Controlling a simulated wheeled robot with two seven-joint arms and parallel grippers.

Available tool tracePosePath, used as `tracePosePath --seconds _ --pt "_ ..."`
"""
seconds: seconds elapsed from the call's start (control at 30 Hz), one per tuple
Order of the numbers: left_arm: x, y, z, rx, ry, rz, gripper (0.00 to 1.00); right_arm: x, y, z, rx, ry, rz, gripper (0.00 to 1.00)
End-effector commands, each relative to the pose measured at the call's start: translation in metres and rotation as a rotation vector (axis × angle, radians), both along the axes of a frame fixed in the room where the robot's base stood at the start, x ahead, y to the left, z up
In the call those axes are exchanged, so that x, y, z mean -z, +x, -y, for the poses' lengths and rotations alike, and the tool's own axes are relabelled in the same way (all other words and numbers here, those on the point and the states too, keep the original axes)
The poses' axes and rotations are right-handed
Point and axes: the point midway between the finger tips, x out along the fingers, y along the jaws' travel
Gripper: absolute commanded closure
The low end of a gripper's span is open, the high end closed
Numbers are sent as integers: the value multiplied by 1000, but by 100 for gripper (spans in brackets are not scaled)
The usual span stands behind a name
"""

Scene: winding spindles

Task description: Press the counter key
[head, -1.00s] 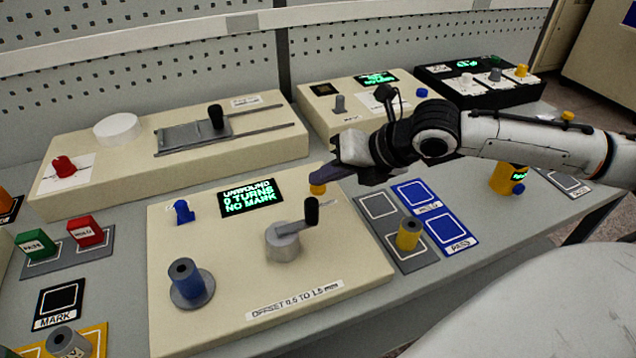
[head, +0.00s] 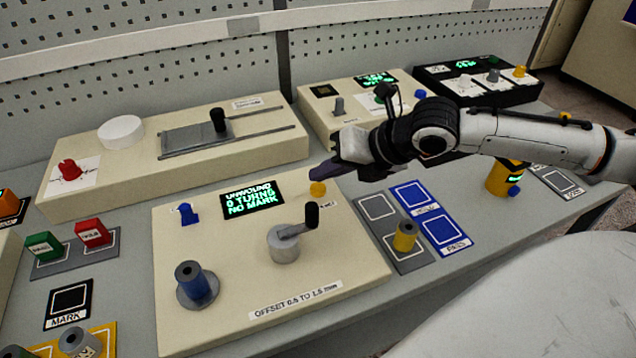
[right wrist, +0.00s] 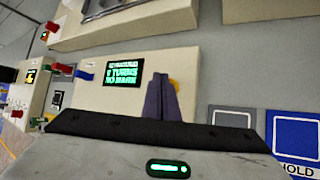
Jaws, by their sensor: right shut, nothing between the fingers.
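The counter key, a yellow round button (head: 317,189), sits on the beige winding panel (head: 230,300) just right of the display. The display (head: 253,200) reads unwound, 0 turns, no mark. My right gripper (head: 323,170) is shut and empty, its purple fingertips a little above and behind the key in the head view. In the right wrist view, the shut fingers (right wrist: 162,100) partly cover the yellow key (right wrist: 175,86), with the display (right wrist: 123,75) to their left. I cannot tell whether the fingertips touch the key. My left gripper is not in view.
A grey crank with a black handle (head: 312,215) stands close in front of the key. A blue spindle (head: 192,282) and a small blue knob (head: 187,214) are left on the panel. A yellow spindle (head: 405,236) stands on the pads at right.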

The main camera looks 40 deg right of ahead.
Motion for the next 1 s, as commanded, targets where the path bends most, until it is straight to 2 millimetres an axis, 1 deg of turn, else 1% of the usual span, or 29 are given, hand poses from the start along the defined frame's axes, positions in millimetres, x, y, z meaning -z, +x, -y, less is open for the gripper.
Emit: tracePosePath --seconds 0.17,0.4,0.63,0.77,1.0 --pt "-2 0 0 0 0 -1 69 -4 0 0 0 -1 1 100" --pt "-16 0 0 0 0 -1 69 -29 0 0 -1 -2 1 100" --pt "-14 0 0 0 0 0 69 -47 1 1 0 -2 3 100" --pt "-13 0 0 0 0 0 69 -50 0 0 0 -1 2 100" --pt "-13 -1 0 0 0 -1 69 -50 0 0 0 -1 1 100"
